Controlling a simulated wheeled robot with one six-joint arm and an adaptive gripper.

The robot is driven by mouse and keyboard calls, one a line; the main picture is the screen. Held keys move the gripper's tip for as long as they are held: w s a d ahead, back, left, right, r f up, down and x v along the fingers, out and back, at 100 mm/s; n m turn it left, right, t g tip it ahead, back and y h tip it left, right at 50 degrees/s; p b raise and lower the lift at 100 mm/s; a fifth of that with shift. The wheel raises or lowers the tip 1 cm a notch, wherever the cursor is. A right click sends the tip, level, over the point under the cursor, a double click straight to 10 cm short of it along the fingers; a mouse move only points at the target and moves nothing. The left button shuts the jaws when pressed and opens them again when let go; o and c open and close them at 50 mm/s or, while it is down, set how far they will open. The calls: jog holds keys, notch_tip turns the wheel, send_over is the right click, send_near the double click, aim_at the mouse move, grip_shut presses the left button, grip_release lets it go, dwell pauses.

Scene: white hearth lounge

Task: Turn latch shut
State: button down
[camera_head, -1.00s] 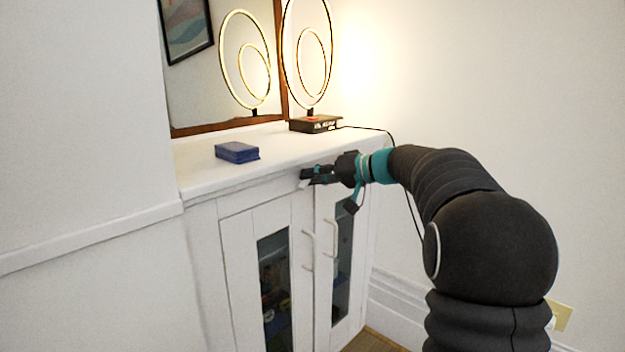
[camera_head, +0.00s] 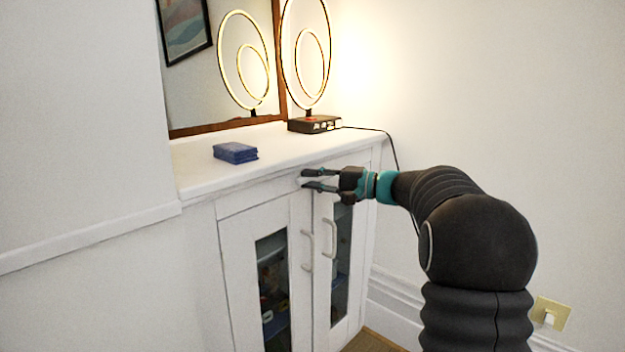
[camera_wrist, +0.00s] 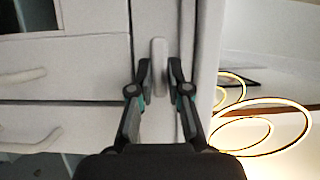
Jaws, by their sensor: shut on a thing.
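The latch (camera_wrist: 158,68) is a small white bar with rounded ends on the white cabinet's front. In the wrist view it lies between my two fingertips, on the rail beside the door tops, its length running parallel to the door edges there. My gripper (camera_wrist: 161,80) is shut on it, one finger on each side. In the head view my gripper (camera_head: 311,180) is at the cabinet's top front, just below the countertop edge and above the meeting doors. The latch is too small and too covered by the fingers to make out clearly there.
The white cabinet (camera_head: 240,240) has two glass-paned doors with white handles (camera_head: 308,250). A blue box (camera_head: 235,153) lies on its top, and a lit ring lamp (camera_head: 306,60) stands on a dark base farther back. A framed mirror (camera_head: 225,128) is behind. The lamp's cord hangs down at right.

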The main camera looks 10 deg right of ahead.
dwell(0.4)
jog(key=c, duration=1.1)
grip_release()
jog(key=v, duration=1.2)
jog(key=shift+f, duration=0.2)
jog(key=shift+m, duration=0.3)
